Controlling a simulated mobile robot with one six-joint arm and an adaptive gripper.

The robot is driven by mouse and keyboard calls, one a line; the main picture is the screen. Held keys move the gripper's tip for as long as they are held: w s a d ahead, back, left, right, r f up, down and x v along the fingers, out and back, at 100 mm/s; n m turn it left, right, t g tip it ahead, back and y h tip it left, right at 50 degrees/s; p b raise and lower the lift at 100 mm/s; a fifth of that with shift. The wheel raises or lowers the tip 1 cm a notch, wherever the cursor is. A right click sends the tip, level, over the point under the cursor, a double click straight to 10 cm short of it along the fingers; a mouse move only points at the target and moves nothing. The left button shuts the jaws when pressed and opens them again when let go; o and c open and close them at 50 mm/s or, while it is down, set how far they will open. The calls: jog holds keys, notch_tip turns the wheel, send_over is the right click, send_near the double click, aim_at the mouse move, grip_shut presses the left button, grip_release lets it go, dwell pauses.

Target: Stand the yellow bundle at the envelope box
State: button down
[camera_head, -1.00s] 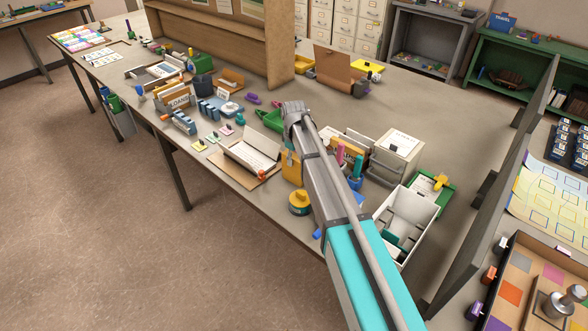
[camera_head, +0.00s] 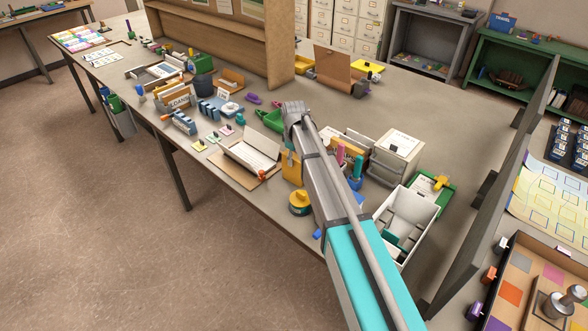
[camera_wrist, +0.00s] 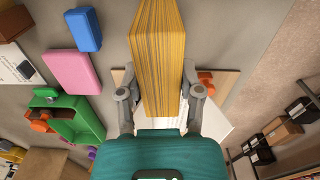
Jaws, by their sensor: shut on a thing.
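The yellow bundle (camera_wrist: 158,45) is a thick stack of yellow sheets, seen edge-on in the wrist view. My gripper (camera_wrist: 160,92) is shut on it, one finger at each side. In the head view the bundle (camera_head: 291,168) shows beside my arm, near the table's front edge; my fingers there are hidden. An open box with white sheets (camera_head: 252,156) stands on a brown board just left of the bundle; I cannot tell surely whether it is the envelope box. In the wrist view a white surface (camera_wrist: 160,122) lies behind the bundle's lower end.
Pink (camera_wrist: 72,72) and blue (camera_wrist: 84,29) blocks show left in the wrist view. File holders and a white bin (camera_head: 385,218) crowd the right.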

jog(key=shift+r, duration=0.1)
jog(key=shift+r+p, duration=2.45)
jog(key=shift+p, duration=0.1)
jog(key=shift+r+p, duration=2.05)
jog(key=shift+p, duration=0.05)
jog(key=shift+s, duration=0.15)
